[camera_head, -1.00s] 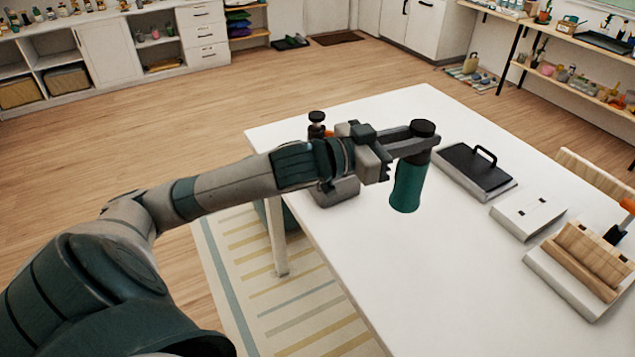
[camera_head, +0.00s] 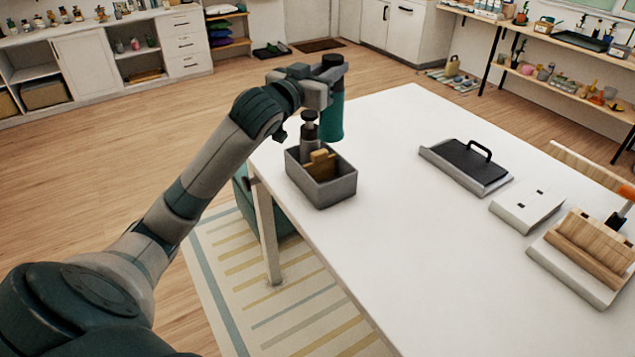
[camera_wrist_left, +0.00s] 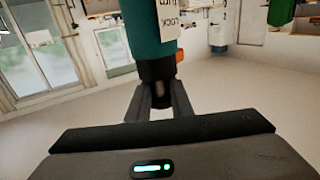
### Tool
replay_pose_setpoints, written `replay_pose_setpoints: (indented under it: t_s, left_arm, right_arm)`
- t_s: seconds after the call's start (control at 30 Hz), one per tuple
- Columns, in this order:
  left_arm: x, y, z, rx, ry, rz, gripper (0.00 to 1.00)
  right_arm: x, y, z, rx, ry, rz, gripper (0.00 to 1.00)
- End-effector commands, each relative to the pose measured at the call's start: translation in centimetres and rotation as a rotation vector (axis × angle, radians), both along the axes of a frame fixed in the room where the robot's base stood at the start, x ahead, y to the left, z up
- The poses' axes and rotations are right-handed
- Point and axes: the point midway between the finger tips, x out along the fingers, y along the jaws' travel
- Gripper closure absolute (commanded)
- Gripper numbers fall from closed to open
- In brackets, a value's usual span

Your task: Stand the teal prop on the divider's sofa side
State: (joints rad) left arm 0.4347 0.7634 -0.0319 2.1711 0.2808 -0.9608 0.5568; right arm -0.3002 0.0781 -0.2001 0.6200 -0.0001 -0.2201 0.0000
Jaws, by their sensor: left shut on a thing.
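The teal prop (camera_head: 330,118) is a teal cylinder with a black cap. My left gripper (camera_head: 331,68) is shut on its cap end, and the prop hangs upright behind the grey open box, apparently above the table. In the left wrist view the prop (camera_wrist_left: 150,28) sits at the fingers (camera_wrist_left: 158,103), with a white tag on it. The grey box (camera_head: 335,190) stands at the table's left edge. It holds a wooden piece (camera_head: 320,166), possibly the divider, and a dark knobbed bottle (camera_head: 309,140). I cannot tell which side is the sofa side. My right gripper is out of view.
The white table (camera_head: 400,240) is mostly clear in the middle. A black-handled tray (camera_head: 468,162), a white block (camera_head: 527,208) and a wooden holder on a base (camera_head: 580,255) stand at its right. A teal seat-like object (camera_head: 262,215) shows beneath the table's left edge.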

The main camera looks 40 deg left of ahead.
Motion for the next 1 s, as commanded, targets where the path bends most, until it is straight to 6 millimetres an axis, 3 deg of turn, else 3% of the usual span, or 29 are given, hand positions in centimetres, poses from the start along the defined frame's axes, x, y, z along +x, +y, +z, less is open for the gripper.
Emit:
replay_pose_setpoints:
  t_s: [0.27, 0.47, 1.0]
  left_arm:
    - [0.0, 0.0, 0.1, 0.000, -0.003, -0.001, 1.00]
    - [0.0, -0.1, -1.4, 0.000, -0.001, -0.001, 1.00]
    - [0.0, -0.1, -11.7, -0.001, 0.001, -0.001, 1.00]
  right_arm:
    - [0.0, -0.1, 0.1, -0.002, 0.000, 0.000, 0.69]
    - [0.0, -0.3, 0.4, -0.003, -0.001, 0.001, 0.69]
    - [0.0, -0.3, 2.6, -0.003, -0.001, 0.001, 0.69]
